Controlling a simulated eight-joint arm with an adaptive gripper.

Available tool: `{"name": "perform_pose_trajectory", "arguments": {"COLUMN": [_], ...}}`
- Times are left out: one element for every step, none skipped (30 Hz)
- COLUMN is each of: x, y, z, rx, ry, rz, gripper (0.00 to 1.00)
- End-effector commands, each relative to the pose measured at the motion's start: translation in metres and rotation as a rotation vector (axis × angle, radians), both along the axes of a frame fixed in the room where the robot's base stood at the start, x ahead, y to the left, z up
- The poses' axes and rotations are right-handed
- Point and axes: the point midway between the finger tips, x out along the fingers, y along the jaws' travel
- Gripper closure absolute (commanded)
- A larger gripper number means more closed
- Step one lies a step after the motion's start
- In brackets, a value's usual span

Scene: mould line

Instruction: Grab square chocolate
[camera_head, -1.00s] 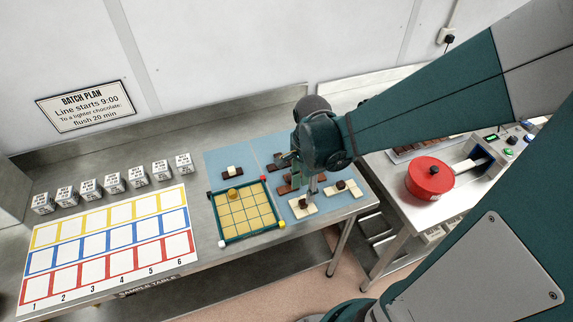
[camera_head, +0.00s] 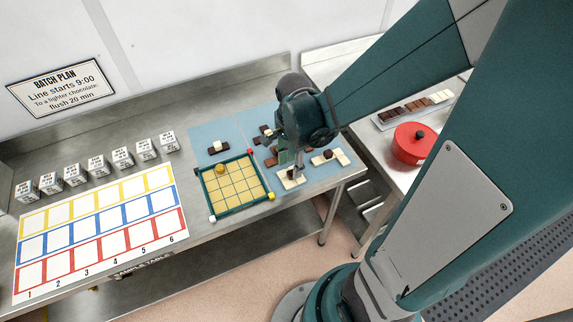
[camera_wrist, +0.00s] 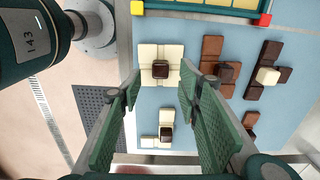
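A small dark brown square chocolate (camera_wrist: 161,69) lies on a cream-white block of squares in the wrist view, framed between my gripper's fingers. In the head view the white block (camera_head: 291,181) shows near the front edge of the blue mat, just below my gripper (camera_head: 297,169). My gripper (camera_wrist: 160,88) is open, with its green ribbed fingers apart on either side of the chocolate. Nothing is held. A second dark square (camera_wrist: 166,133) sits on another white block. A cream square (camera_wrist: 268,75) sits on a dark brown cross-shaped group.
A green-framed yellow grid tray (camera_head: 203,188) with coloured corners stands left of the pieces. Several brown bars (camera_wrist: 227,72) lie near the gripper. A red pot (camera_head: 409,150) and a chocolate tray (camera_head: 440,99) stand right. The numbered chart (camera_head: 100,233) and white cubes (camera_head: 98,165) are left.

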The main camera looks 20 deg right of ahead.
Motion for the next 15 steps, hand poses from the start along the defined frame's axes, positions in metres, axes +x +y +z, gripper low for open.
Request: {"name": "perform_pose_trajectory", "arguments": {"x": [0.000, 0.000, 0.001, 0.001, 0.001, 0.001, 0.001, 0.001, 0.001, 0.001, 0.001, 0.001, 0.001, 0.001, 0.001], "y": [0.001, 0.001, 0.001, 0.001, 0.002, 0.002, 0.002, 0.002, 0.002, 0.002, 0.002, 0.002, 0.002, 0.002, 0.002], "z": [-0.005, -0.007, -0.011, -0.013, -0.016, -0.019, -0.022, -0.024, -0.027, -0.030, -0.032, -0.034, -0.035, -0.037, -0.038], "rx": [0.000, 0.000, 0.000, 0.000, 0.000, 0.000, 0.000, 0.000, 0.000, 0.000, 0.000, 0.000, 0.000, 0.000, 0.000], "ry": [0.000, 0.000, 0.000, 0.000, 0.000, 0.000, 0.000, 0.000, 0.000, 0.000, 0.000, 0.000, 0.000, 0.000, 0.000], "rz": [0.000, 0.000, 0.000, 0.000, 0.000, 0.000, 0.000, 0.000, 0.000, 0.000, 0.000, 0.000, 0.000, 0.000, 0.000], "gripper": [0.66, 0.66, 0.66, 0.66, 0.66, 0.66, 0.66, 0.66, 0.66, 0.66, 0.66, 0.66, 0.66, 0.66, 0.66]}}
